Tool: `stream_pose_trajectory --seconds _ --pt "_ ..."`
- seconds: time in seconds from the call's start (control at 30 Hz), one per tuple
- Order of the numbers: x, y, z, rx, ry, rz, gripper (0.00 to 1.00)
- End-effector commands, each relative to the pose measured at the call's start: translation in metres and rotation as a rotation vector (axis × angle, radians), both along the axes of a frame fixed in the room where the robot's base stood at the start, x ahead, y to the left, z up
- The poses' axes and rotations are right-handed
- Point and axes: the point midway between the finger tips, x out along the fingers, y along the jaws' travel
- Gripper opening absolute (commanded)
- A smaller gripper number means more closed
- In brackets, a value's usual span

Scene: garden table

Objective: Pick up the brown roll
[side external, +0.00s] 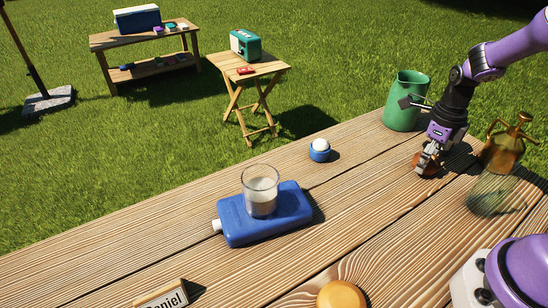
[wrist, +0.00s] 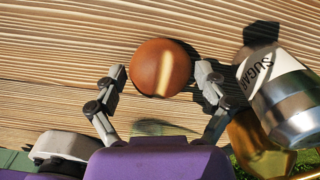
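The brown roll (wrist: 160,66) is round and lies on the wooden table. In the wrist view it sits between the tips of my gripper (wrist: 160,76), with a finger at its left and a finger at its right. A bright strip of light crosses the roll. The fingers are spread; the left tip is very close to the roll, and I cannot tell whether it touches. In the side view my gripper (side external: 428,163) points down over the roll (side external: 426,170), which is mostly hidden behind the fingers.
A green jug (side external: 405,100) stands left of my gripper. An amber sprayer (side external: 505,145) and a glass jar (side external: 490,194) stand at right. A sugar container (wrist: 285,90) is close to my right finger. A blue bottle (side external: 240,222) bearing a glass (side external: 260,190) lies mid-table.

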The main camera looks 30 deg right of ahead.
Motion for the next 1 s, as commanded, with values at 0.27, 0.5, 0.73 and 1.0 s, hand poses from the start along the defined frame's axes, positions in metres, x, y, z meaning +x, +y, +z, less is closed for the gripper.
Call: stream_pose_trajectory --seconds 0.27,0.5,0.73,1.0 --pt "0.000 0.000 0.000 0.000 0.000 0.000 0.39" --pt "0.000 0.000 0.001 0.001 0.000 0.000 0.39" --pt "0.000 0.000 0.020 -0.001 -0.003 0.000 0.39" --pt "0.001 0.036 0.062 -0.001 -0.003 0.009 0.39"
